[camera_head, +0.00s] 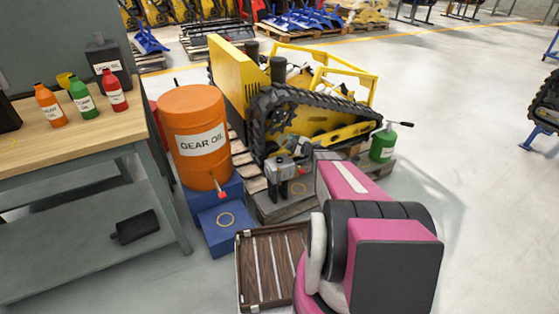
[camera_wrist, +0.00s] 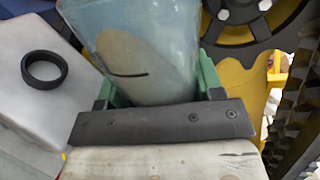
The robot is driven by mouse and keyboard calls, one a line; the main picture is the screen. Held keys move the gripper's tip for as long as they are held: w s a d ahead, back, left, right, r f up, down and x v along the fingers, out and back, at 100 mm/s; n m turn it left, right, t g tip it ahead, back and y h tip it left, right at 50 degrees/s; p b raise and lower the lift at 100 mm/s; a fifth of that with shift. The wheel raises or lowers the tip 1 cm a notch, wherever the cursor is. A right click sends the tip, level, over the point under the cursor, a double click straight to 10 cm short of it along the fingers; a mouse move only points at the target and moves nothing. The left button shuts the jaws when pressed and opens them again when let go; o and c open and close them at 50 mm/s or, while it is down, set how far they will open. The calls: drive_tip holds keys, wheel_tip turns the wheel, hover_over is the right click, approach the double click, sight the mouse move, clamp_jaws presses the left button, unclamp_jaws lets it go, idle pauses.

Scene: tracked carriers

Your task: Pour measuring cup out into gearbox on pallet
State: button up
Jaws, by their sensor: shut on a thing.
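The measuring cup (camera_wrist: 165,35) is a clear, bluish vessel with a dark mark and a tan patch showing through its wall. My gripper (camera_wrist: 155,88) is shut on it, with green fingers on both sides. In the wrist view, the cup leans a little and its top runs out of the picture. A pale grey body with a black ring (camera_wrist: 45,70) lies left of the cup, apart from it; it looks like the gearbox (camera_wrist: 25,35). In the head view, the grey gearbox (camera_head: 279,181) stands on a low pallet (camera_head: 285,210). My arm partly hides the cup and gripper there.
An orange gear oil drum (camera_head: 197,150) stands left of the pallet, above a blue step (camera_head: 222,228). A yellow tracked carrier (camera_head: 300,115) is close behind, and a green canister (camera_head: 383,145) stands to the right. A workbench (camera_head: 60,135) with bottles is at left. Open floor lies at right.

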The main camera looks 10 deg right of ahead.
drive_tip(key=shift+w+d+f+n+h, duration=0.15)
drive_tip(key=shift+f+n, duration=0.2)
drive_tip(key=shift+n, duration=0.4)
drive_tip(key=shift+s+a+f+n+h, duration=0.15)
drive_tip(key=shift+f+n, duration=0.2)
drive_tip(key=shift+n, duration=0.4)
idle(2.8)
drive_tip(key=shift+f+n, duration=0.1)
drive_tip(key=shift+n, duration=0.5)
idle(3.1)
